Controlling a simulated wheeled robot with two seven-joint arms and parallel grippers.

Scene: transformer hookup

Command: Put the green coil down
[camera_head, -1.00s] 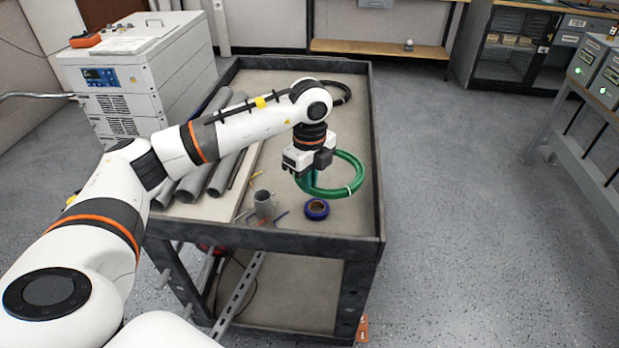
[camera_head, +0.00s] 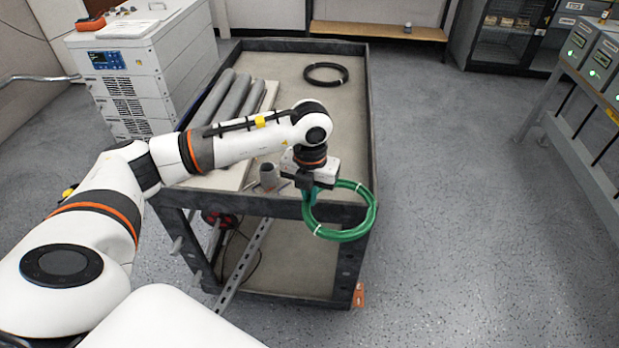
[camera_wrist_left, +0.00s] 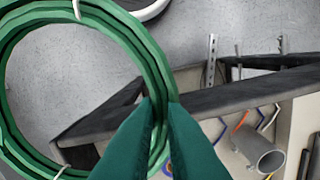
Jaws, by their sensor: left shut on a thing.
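The green coil (camera_head: 368,215) is a ring of green hose with white ties. In the head view it hangs at the cart's near right corner, partly in front of the near rim. My left gripper (camera_head: 306,186) is shut on one side of the coil and points down. In the left wrist view the two fingers (camera_wrist_left: 160,112) pinch the coil (camera_wrist_left: 22,28), which fills the upper left. The wrist view shows grey floor behind the ring, and the cart's dark rim passes behind the fingers. My right gripper is not in view.
The cart (camera_head: 358,110) has a raised dark rim. A black coil (camera_head: 326,66) lies at its far end, with grey pipes (camera_head: 232,98) at left and a short grey tube (camera_head: 268,177) near the front. The cart's middle is bare. Open floor (camera_head: 460,200) lies to the right.

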